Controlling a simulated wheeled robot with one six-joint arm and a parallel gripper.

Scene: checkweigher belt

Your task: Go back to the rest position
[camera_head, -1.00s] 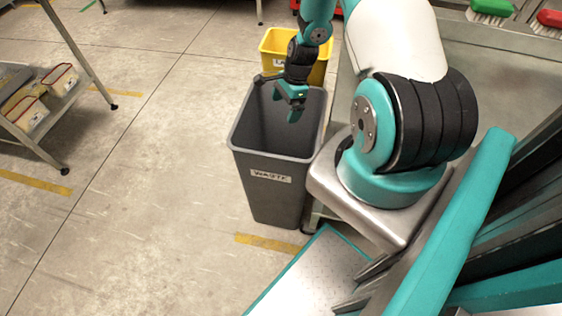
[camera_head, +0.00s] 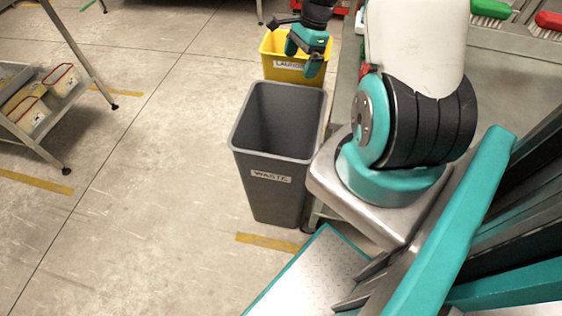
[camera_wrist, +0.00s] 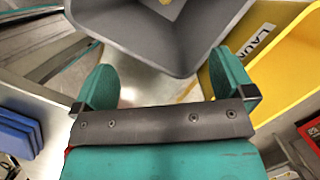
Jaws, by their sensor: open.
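My gripper (camera_head: 307,57) is open and empty. In the head view it hangs in front of the yellow bin, above and behind the grey waste bin (camera_head: 262,165). In the wrist view my gripper (camera_wrist: 168,92) shows two teal fingers set wide apart with nothing between them. The grey bin (camera_wrist: 150,50) is ahead of the fingers there, and the yellow bin (camera_wrist: 290,70) is at the right.
The yellow bin (camera_head: 285,70) with a "LAUN..." label stands behind the grey bin. A steel bench (camera_head: 505,55) with green and red brushes is at the right. A cart (camera_head: 45,105) with packs stands at the left. The floor between is clear.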

